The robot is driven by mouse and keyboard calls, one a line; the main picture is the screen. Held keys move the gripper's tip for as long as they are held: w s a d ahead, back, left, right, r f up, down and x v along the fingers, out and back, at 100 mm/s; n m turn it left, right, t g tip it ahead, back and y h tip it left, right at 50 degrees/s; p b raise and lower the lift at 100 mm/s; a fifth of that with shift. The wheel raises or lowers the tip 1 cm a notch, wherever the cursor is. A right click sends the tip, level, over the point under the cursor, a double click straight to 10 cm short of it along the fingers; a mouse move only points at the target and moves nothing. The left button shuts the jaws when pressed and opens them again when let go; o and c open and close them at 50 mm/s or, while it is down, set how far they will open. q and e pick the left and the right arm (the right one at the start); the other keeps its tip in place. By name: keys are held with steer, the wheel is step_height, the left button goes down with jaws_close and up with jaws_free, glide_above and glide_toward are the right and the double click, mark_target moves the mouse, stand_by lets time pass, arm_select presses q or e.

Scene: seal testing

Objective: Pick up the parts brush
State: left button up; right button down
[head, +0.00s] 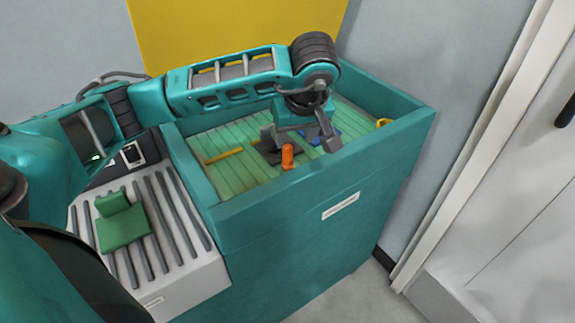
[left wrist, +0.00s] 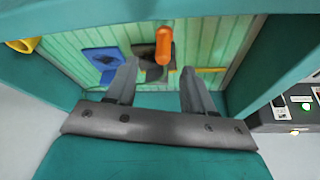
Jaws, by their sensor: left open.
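An orange upright cylinder (head: 287,157), which looks like the handle of the parts brush, stands in the teal tub. In the left wrist view this orange handle (left wrist: 163,45) shows between and beyond my fingertips, with a dark block (left wrist: 152,62) behind it. I cannot tell whether the two are joined. My left gripper (head: 297,143) is open and empty, pointing down into the tub close to the handle. It also shows in the left wrist view (left wrist: 159,72), with one finger on each side of the handle's line. My right gripper is not in view.
The tub (head: 300,208) has raised walls around a green slatted floor. A green block (head: 122,229) sits on the ribbed ledge to the left.

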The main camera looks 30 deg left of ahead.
mark_target(289, 149)
arm_select(q)
steer(key=x, duration=0.8)
steer(key=shift+s+a+f, duration=0.1)
steer(key=shift+s+a, duration=0.05)
steer(key=shift+a, duration=0.15)
jaws_close()
